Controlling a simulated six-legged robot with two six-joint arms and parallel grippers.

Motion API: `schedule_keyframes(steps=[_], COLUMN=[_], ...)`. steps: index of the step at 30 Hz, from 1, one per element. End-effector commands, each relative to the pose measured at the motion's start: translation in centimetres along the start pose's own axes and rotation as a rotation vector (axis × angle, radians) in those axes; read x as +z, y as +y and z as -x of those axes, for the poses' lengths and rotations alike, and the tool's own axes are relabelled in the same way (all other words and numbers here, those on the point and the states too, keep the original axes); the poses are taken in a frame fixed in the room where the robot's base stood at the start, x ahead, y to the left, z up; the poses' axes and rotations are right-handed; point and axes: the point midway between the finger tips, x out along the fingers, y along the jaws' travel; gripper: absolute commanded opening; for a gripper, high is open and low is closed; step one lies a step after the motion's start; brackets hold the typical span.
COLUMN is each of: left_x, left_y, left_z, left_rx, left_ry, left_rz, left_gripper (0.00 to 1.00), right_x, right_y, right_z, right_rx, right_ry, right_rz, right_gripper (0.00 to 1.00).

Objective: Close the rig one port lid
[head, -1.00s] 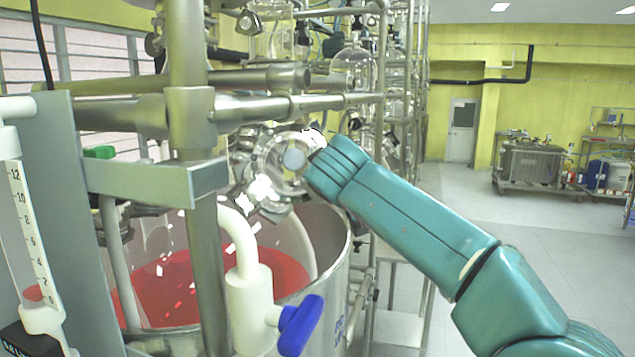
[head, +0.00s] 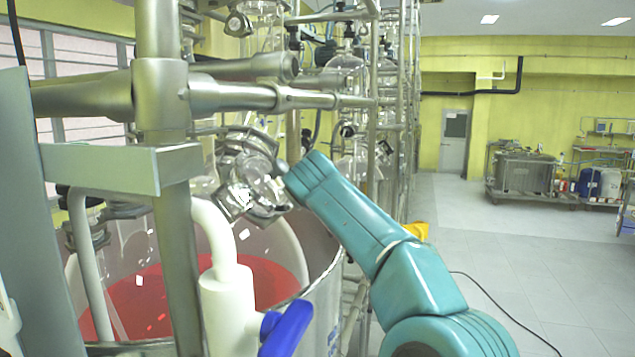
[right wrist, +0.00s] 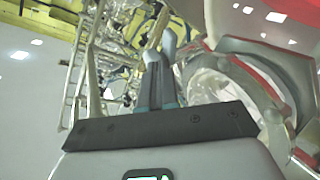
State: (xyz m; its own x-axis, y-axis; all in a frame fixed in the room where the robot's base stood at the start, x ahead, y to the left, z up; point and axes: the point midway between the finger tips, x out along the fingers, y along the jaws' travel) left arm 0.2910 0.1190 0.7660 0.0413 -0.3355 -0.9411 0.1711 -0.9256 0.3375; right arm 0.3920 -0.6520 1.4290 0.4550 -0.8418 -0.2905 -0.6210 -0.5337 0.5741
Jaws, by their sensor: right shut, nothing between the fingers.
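The port (head: 262,188) of the rig is a clear glass neck with shiny metal clamp parts, above the vessel in the head view. I cannot make out whether its lid is open or shut. My teal right arm reaches up to the port from the lower right, and its wrist end is just right of the port. In the right wrist view my right gripper (right wrist: 160,55) has its fingers together and empty. A round glass opening with a metal ring (right wrist: 235,88) is close on the right of the fingers. My left gripper is not in view.
A large glass vessel (head: 160,285) holds red liquid. A steel post and crossbars (head: 240,95) stand in front at the left. A white pipe with a blue-handled valve (head: 285,325) is below the port. The floor at the right is open.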

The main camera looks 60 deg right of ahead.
Motion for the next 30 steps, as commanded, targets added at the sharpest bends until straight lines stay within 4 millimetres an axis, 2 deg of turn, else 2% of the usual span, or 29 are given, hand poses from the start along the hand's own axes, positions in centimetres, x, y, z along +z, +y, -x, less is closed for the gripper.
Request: schedule_keyframes(steps=[4,12,30], left_x=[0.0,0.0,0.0], left_y=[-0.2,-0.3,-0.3], left_z=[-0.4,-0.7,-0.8], left_rx=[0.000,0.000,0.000], left_ry=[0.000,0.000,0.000], left_rz=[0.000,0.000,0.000], left_gripper=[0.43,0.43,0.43], right_x=[0.0,-0.1,-0.2], right_y=[-0.9,-1.8,-2.0], right_z=[-1.2,-2.4,-2.7], right_rx=[-0.001,-0.001,-0.001], right_ry=[0.001,0.002,0.002], right_rz=[0.001,0.001,0.001], right_gripper=[0.00,0.00,0.00])
